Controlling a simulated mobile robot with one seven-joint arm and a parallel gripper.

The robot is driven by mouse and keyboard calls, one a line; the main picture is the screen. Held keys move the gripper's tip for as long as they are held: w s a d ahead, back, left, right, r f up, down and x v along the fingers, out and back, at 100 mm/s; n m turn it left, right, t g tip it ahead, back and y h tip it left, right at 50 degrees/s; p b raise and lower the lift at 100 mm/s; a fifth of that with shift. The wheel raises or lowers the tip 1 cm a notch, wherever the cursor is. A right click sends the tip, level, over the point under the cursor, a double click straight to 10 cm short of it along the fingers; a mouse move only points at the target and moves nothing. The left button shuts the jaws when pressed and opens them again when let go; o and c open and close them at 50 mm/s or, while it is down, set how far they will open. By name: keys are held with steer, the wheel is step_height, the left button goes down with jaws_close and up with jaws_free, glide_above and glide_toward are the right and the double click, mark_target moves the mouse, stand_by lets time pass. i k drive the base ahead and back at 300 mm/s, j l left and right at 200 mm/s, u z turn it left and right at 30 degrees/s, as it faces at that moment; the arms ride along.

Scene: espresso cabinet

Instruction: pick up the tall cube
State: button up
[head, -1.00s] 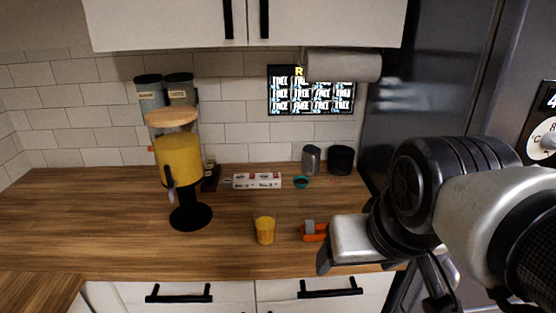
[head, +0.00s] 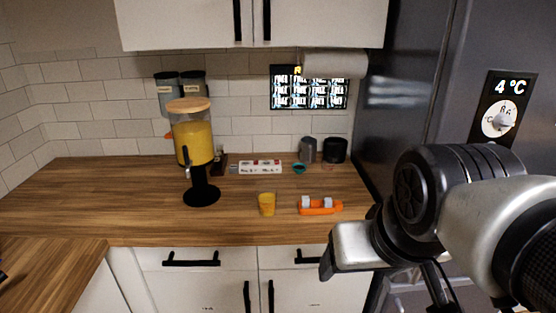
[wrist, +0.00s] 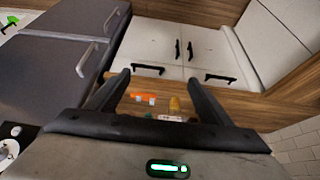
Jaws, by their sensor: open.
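An orange tray (head: 320,210) lies on the wooden counter, right of the yellow cup. Two small light grey cubes sit in it, a left cube (head: 306,202) and a right cube (head: 328,202). I cannot tell which is the taller. In the wrist view the orange tray (wrist: 143,94) and cubes show small and far off between the fingers. My gripper (wrist: 157,78) is open and empty, well away from the tray. In the head view my arm is at the right, in front of the counter, and its fingers are hard to make out.
A yellow cup (head: 267,204) stands left of the tray. A juice dispenser (head: 193,145) stands farther left. A white box (head: 260,167), a teal bowl (head: 298,169) and dark canisters (head: 335,150) stand behind. The fridge (head: 440,80) borders the right. The left counter is clear.

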mark_target(305, 200)
steer(key=i+z, duration=0.25)
steer(key=i, duration=0.2)
steer(key=i+j+z, duration=0.3)
steer(key=i, duration=0.15)
